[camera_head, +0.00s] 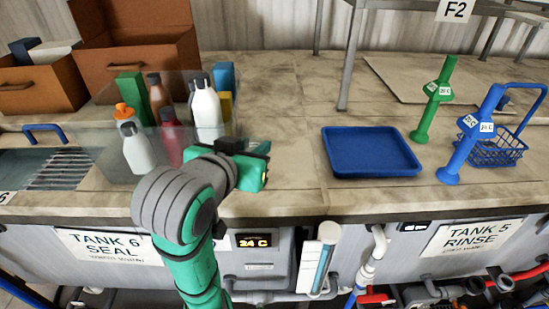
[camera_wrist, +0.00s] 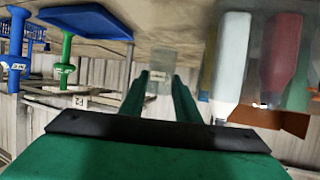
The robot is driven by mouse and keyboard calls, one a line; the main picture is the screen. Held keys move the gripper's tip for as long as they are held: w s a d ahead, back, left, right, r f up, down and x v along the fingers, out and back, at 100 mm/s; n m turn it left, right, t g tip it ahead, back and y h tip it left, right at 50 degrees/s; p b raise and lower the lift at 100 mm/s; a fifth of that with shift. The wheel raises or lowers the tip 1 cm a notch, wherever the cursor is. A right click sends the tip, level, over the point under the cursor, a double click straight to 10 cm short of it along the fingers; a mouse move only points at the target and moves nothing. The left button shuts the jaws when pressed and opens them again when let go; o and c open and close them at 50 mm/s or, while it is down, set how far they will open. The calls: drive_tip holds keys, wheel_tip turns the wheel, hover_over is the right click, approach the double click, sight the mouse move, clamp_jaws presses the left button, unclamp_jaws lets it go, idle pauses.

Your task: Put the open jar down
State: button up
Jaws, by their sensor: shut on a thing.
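My gripper (camera_head: 252,166) is over the counter near its front edge, just right of the clear bin. In the wrist view, where the scene appears upside down, my gripper's two green fingers (camera_wrist: 161,80) are closed on a pale, see-through grey thing (camera_wrist: 172,58), which I take to be the open jar. The jar's opening cannot be made out. In the head view my arm and gripper hide the jar, so I cannot tell whether it touches the counter.
The clear bin (camera_head: 85,140) with several bottles stands left of my gripper. A blue tray (camera_head: 370,174) lies to the right. Beyond it stand a green post (camera_head: 434,100), a blue post (camera_head: 470,145) and a blue basket (camera_head: 492,152). Bare counter (camera_head: 290,150) lies between gripper and tray.

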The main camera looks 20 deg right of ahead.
drive_tip(key=shift+x, duration=0.8)
drive_tip(key=w+d+f, duration=0.7)
drive_tip(key=w+f, duration=0.1)
drive_tip(key=shift+w+d+f, duration=0.2)
drive_tip(key=shift+w+d, duration=0.15)
drive_tip(key=shift+d, duration=0.05)
drive_tip(key=shift+w+d+f, duration=0.15)
drive_tip(key=shift+f, duration=0.15)
drive_tip(key=shift+w+d+f, duration=0.1)
drive_tip(key=shift+w+f, duration=0.05)
drive_tip(key=shift+f, duration=1.5)
drive_tip(key=shift+f, duration=0.15)
drive_tip(key=o, duration=1)
